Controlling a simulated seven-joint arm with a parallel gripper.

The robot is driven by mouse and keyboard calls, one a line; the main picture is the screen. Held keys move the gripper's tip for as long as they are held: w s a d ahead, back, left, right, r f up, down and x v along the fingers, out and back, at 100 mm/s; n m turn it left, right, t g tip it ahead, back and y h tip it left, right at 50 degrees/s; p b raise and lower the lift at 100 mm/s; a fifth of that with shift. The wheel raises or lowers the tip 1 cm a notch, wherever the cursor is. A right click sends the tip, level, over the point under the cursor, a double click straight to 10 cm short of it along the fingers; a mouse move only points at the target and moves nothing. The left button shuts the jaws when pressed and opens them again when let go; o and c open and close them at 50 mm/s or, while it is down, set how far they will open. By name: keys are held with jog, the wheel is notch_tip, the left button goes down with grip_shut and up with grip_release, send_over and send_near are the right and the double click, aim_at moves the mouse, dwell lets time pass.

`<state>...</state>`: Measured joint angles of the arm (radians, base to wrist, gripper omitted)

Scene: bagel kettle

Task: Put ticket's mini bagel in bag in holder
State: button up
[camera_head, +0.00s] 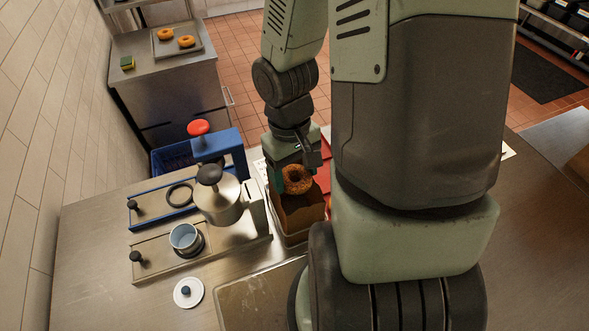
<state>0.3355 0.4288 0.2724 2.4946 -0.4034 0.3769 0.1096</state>
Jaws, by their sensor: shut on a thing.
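My gripper (292,174) is shut on a brown, seeded-looking mini bagel (296,180). The bagel is held above the open mouth of a brown paper bag (300,215). The bag stands in a holder (287,238) on the steel counter, and its far side is partly hidden by the bagel and gripper. I cannot tell whether the bagel's lower edge is inside the bag's mouth. No readable ticket shows; a white slip (508,150) lies at the right, partly hidden behind my arm.
A blue press-like stand (220,150) is behind. A tray (190,45) with two orange-brown bagels sits on the back table. My arm blocks the right side.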

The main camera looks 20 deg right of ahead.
dwell(0.4)
jog(key=o, duration=1.1)
jog(key=shift+r, duration=3.55)
notch_tip(320, 180, down, 7)
jog(key=shift+f, duration=0.15)
jog(key=shift+r, duration=0.4)
